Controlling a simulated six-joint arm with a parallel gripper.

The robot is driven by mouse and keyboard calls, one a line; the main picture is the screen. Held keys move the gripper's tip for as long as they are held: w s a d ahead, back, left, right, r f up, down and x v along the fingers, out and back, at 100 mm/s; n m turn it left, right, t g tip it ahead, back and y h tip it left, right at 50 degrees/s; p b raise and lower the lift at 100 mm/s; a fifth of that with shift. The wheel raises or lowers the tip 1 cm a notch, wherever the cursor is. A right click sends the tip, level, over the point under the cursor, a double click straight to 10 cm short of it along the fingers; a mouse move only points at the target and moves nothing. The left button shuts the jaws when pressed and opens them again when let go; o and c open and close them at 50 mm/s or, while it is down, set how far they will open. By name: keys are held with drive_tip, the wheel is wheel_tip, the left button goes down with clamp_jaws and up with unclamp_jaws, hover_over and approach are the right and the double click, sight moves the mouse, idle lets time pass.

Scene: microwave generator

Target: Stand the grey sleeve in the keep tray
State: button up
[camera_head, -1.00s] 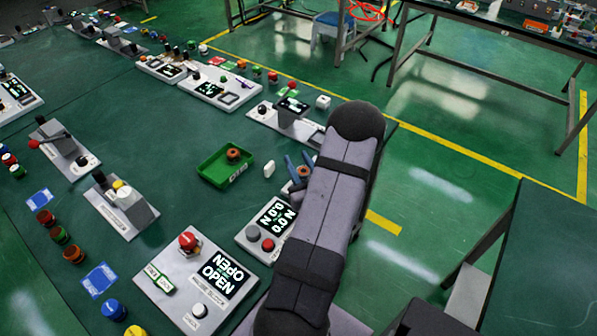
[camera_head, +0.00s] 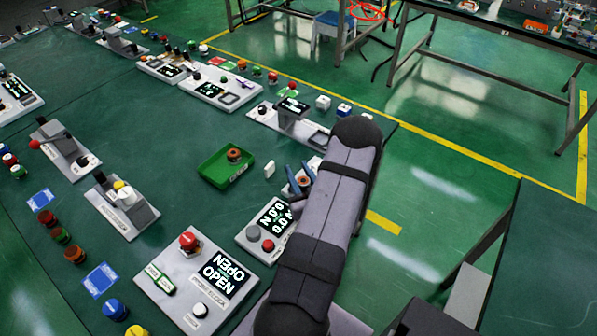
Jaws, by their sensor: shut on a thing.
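The green tray (camera_head: 211,179) lies on the table left of my gripper, with a label on its front wall. A small dark and orange-brown round part (camera_head: 234,155) is inside it. My gripper (camera_head: 299,177) shows blue fingers just right of the tray, partly hidden by my arm. It is shut on a small reddish-brown round part (camera_head: 303,181) seen between the fingers. I cannot clearly pick out a grey sleeve. Whether the held part touches anything below is hidden.
A small white block (camera_head: 269,169) stands between tray and gripper. A display box (camera_head: 254,233) with buttons stands in front of the gripper. A larger panel (camera_head: 190,262) with a red knob is nearer. Table around the tray's left side is clear.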

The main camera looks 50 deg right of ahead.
drive_tip(key=shift+f, duration=0.15)
drive_tip(key=shift+f, duration=0.15)
drive_tip(key=o, duration=1.2)
drive_tip(key=shift+c, duration=0.2)
drive_tip(key=b+v, duration=0.4)
drive_tip(key=v, duration=0.6)
drive_tip(key=shift+s, duration=0.45)
drive_tip(key=shift+o, duration=0.5)
drive_tip(key=shift+s+a, duration=0.45)
drive_tip(key=shift+s, duration=0.05)
